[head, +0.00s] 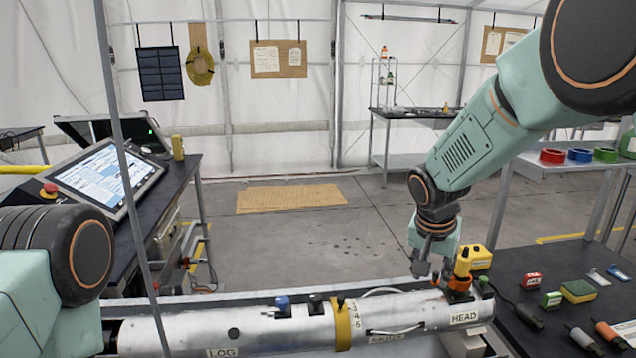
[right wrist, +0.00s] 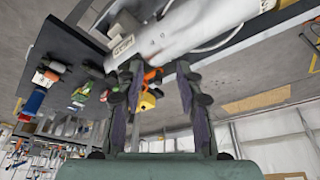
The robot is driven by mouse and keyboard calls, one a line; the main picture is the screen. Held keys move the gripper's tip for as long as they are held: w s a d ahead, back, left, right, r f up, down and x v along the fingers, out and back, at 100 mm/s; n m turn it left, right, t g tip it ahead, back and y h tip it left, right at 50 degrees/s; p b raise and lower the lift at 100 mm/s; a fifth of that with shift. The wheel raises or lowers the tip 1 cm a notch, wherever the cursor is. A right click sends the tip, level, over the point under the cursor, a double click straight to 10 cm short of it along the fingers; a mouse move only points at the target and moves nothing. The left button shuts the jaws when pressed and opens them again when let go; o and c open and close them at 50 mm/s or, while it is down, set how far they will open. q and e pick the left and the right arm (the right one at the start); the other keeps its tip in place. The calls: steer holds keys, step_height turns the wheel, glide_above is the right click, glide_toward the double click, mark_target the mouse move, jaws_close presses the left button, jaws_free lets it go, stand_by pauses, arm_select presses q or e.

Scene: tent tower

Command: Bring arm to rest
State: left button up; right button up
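My right arm comes in from the upper right. Its gripper (head: 432,268) points down over the HEAD end of a long silvery cylinder (head: 270,328). In the right wrist view the two fingers (right wrist: 158,72) are spread apart with nothing held between them. Orange and yellow parts (right wrist: 149,80) show past the fingers in the wrist view. My left arm is at the lower left; its gripper is out of the picture.
A dark bench (head: 560,300) at the right holds a yellow box (head: 480,257), a sponge (head: 578,291) and several small tools. A console screen (head: 105,175) stands on the left table. A shelf with tape rolls (head: 580,155) is at the right. Open floor lies beyond the cylinder.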

steer(key=s+a+f+n+g+y, duration=0.1)
steer(key=s+f+n, duration=0.1)
steer(key=s+f, duration=0.8)
steer(key=s+a+f+n+g+y, duration=0.1)
steer(key=s+a+f+n, duration=0.1)
steer(key=s+f, duration=0.8)
steer(key=s+f+n+g, duration=0.1)
steer(key=s+f, duration=0.2)
steer(key=s, duration=0.8)
steer(key=s+f+n, duration=0.2)
steer(key=s+f, duration=0.2)
steer(key=s, duration=0.6)
step_height(320, 180, down, 16)
steer(key=b, duration=1.5)
steer(key=shift+w+d+r+b, duration=0.15)
steer(key=shift+w+d+b, duration=0.2)
steer(key=shift+b, duration=0.05)
steer(key=shift+r, duration=0.1)
